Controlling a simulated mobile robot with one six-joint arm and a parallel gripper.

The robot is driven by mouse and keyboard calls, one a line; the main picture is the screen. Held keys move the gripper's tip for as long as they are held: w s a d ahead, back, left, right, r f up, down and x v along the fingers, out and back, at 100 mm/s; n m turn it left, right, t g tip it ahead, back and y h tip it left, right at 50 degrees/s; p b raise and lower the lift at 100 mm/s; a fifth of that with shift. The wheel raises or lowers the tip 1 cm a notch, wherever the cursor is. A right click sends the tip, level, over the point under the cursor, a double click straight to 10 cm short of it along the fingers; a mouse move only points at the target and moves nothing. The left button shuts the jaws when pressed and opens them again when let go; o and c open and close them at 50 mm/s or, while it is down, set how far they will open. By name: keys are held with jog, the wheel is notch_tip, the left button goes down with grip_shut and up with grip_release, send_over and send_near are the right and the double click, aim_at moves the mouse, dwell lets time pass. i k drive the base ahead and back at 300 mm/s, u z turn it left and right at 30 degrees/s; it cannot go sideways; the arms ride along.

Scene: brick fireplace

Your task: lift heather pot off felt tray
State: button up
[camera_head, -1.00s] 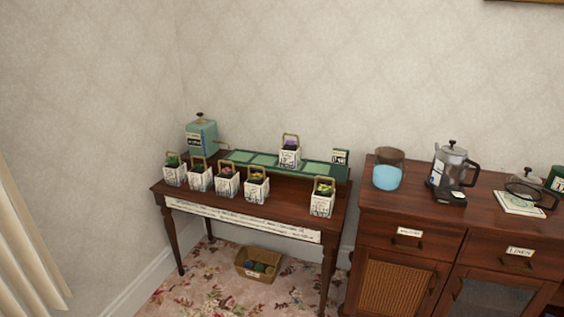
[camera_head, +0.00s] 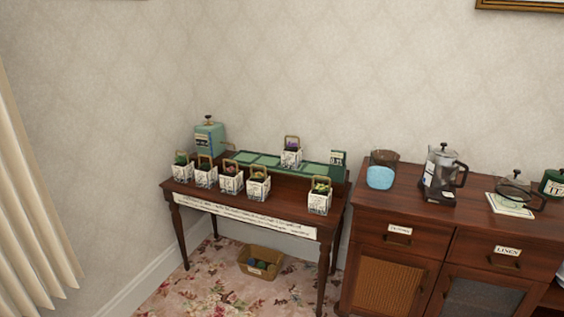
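A white patterned pot with purple flowers and a tan hoop handle (camera_head: 291,157), which looks like the heather pot, stands upright on the long green felt tray (camera_head: 262,160). The tray lies along the back of the dark wooden side table (camera_head: 190,187) and has lighter green squares. Several similar handled pots stand in front of the tray, among them one with yellow-green plants (camera_head: 319,200) at the right and one with pink flowers (camera_head: 231,180). My gripper is not in view.
A green canister (camera_head: 209,139) stands at the table's back left corner. A basket (camera_head: 260,263) sits on the floral carpet below. A dark wooden cabinet (camera_head: 372,222) on the right bears a blue-and-brown jar (camera_head: 380,177), a glass press (camera_head: 441,177) and a glass pot (camera_head: 517,187).

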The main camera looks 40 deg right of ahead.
aim_at(291, 155)
jog(key=z, duration=0.15)
jog(key=i, duration=0.9)
jog(key=u, duration=0.05)
